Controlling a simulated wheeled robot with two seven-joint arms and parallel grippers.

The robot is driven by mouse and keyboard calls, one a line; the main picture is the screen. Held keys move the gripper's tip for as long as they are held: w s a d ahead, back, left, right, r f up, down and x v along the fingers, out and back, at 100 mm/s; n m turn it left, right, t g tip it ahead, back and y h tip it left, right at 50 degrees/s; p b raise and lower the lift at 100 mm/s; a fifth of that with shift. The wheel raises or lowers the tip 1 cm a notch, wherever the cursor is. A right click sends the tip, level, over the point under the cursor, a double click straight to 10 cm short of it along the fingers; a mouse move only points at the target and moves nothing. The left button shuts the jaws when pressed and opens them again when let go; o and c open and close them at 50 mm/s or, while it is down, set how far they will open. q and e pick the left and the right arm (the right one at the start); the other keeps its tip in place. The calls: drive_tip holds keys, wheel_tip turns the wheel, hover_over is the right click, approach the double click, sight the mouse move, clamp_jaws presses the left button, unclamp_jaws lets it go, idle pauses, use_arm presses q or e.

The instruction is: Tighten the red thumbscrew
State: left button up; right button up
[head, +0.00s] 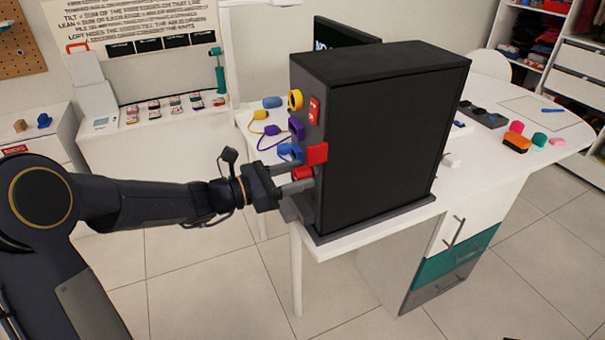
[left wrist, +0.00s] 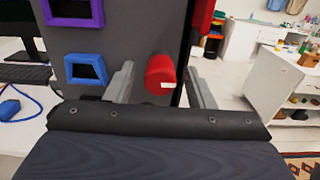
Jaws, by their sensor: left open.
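The red thumbscrew (head: 302,173) sticks out of the narrow front face of a large black box (head: 395,140) on the white table. My left gripper (head: 297,178) is at that face, with its fingers on either side of the thumbscrew. In the left wrist view the red thumbscrew (left wrist: 160,72) lies between the two grey fingers (left wrist: 160,85). Gaps show on both sides, so the gripper is open and not holding it. A red block (head: 317,153) sits just above the thumbscrew on the box edge. My right gripper is not in view.
Yellow (head: 295,100), purple (head: 296,128) and blue (head: 289,151) square or round sockets sit above the thumbscrew. Loose yellow and purple plugs with cords lie on the white table (head: 375,236) left of the box. Open floor lies in front.

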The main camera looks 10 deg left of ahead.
use_arm(q)
drive_tip(key=c, duration=0.9)
drive_tip(key=shift+f+m+b, duration=0.15)
drive_tip(key=shift+m+b, duration=0.15)
drive_tip(key=shift+b, duration=0.2)
drive_tip(key=shift+c, duration=0.2)
drive_tip(key=shift+m+b, duration=1.4)
drive_tip(key=shift+b, duration=0.5)
drive_tip(key=shift+m+b, duration=2.8)
drive_tip(key=shift+b, duration=1.15)
drive_tip(key=shift+m+b, duration=2.7)
drive_tip(key=shift+b, duration=0.85)
drive_tip(key=shift+m+b, duration=1.2)
drive_tip(key=shift+b, duration=0.25)
